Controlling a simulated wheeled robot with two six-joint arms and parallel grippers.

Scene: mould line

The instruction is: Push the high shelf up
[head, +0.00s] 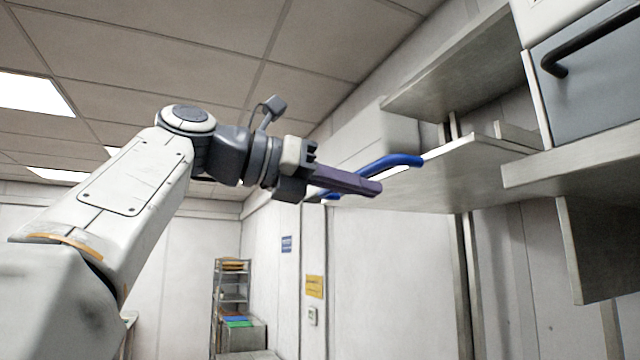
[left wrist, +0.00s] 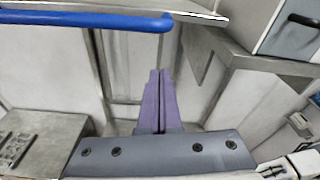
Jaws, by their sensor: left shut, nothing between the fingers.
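The high shelf (head: 455,175) is a pale grey board on the wall at the right, seen from below in the head view. A blue bar handle (head: 398,161) runs along its front edge. In the left wrist view the handle (left wrist: 90,20) crosses the top left, and the shelf's edge (left wrist: 200,12) shows at the top. My left gripper (head: 376,188) has its purple fingers shut and empty. In the head view its fingers overlap part of the handle; in the left wrist view the fingertips (left wrist: 158,74) appear below the bar's right end. I cannot tell whether they touch. My right gripper is not in view.
Another grey shelf (head: 460,65) hangs above, and a fixed ledge (head: 570,168) juts out at the right under a grey door with a dark handle (head: 580,45). A rack (head: 232,290) stands far back. The space at the left of the shelf is open.

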